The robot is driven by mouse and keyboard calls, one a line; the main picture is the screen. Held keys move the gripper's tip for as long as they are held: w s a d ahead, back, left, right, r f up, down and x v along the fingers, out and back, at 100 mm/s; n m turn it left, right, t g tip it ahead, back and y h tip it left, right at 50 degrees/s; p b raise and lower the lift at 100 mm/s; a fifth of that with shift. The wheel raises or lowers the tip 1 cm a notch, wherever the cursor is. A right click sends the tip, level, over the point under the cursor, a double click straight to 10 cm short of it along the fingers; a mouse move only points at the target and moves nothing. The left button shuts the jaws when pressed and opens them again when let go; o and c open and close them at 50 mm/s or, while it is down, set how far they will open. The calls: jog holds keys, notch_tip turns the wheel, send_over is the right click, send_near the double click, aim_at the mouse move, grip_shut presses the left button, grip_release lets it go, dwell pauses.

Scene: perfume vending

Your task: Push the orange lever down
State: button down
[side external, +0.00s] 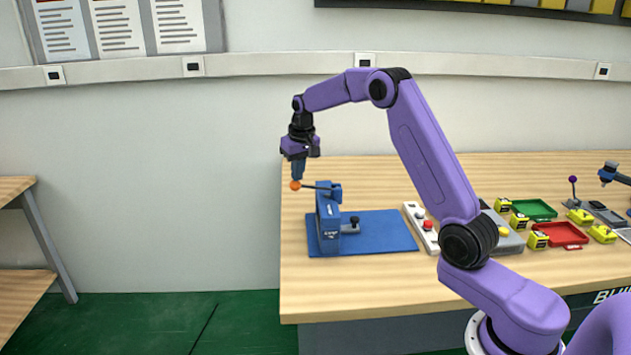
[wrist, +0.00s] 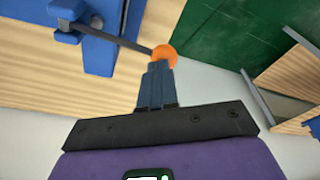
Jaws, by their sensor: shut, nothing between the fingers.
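The orange lever knob (side external: 295,185) sits at the end of a thin dark rod that runs to a blue press stand (side external: 328,222). The rod looks close to level in the side view. My gripper (side external: 298,176) is shut and points down, with its fingertips just above the knob, touching or nearly so. In the wrist view the orange knob (wrist: 165,55) shows right at the tips of my shut gripper (wrist: 158,65). The tips hide part of it. Whether they press on it I cannot tell.
The press stands on a blue mat (side external: 385,232) at the left end of the wooden table (side external: 330,285). A white button box (side external: 421,228), yellow boxes, a green tray (side external: 533,209) and a red tray (side external: 560,234) lie to the right. Left of the table is open floor.

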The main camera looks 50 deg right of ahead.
notch_tip(320, 180, up, 9)
jog(key=shift+f, duration=0.15)
dwell(0.9)
jog(key=s+a+f+n+g+y, duration=0.1)
jog(key=s+a+n, duration=0.7)
jog(key=s+a, duration=1.2)
jog(key=s+f+n, duration=0.3)
jog(key=s, duration=0.9)
jog(key=s+d+f+n+g, duration=0.1)
jog(key=s+f+n, duration=0.2)
jog(key=s, duration=1)
jog(key=shift+s+d+f+n, duration=0.15)
jog(key=shift+d+f+n, duration=0.15)
jog(key=shift+n, duration=0.5)
